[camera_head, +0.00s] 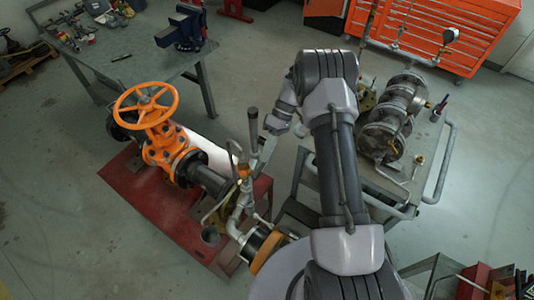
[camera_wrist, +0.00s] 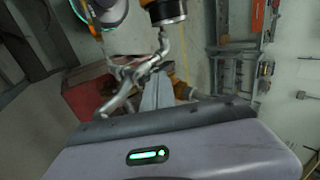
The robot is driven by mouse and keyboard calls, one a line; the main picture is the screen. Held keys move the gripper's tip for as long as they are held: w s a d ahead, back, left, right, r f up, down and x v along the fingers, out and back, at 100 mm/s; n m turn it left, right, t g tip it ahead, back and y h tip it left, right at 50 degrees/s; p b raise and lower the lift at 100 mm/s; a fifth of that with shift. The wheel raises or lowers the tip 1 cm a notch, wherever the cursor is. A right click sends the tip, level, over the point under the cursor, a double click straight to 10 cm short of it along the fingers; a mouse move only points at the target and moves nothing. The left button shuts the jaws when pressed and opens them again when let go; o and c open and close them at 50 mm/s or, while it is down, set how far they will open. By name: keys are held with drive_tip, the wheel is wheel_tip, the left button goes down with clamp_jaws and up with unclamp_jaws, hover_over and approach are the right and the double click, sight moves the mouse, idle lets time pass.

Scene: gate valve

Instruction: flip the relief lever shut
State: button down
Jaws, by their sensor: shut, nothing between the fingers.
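The relief lever (camera_head: 253,124), a bar with a dark grip, stands roughly upright beside the grey pipework (camera_head: 246,190) in the head view. The pipework joins the dark outlet of the orange gate valve (camera_head: 160,148), which has an orange handwheel (camera_head: 147,104). My gripper (camera_head: 259,162) points down just to the right of the lever, its fingers shut and empty. Whether it touches the lever or pipework is not clear. In the wrist view, grey metal fittings (camera_wrist: 118,98) show beyond the gripper body, and I cannot pick out the lever with certainty.
The valve stands on a red base (camera_head: 150,206). A grey cart (camera_head: 402,185) carrying flanged pipe parts (camera_head: 388,128) stands to the right. A workbench (camera_head: 130,55) with a blue vise (camera_head: 188,28) is at back left. An orange tool cabinet (camera_head: 455,30) is at back right. Bare floor lies at left.

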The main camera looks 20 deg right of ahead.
drive_tip(key=shift+s+a+f, duration=0.2)
drive_tip(key=shift+s+a, duration=0.35)
drive_tip(key=shift+a, duration=0.15)
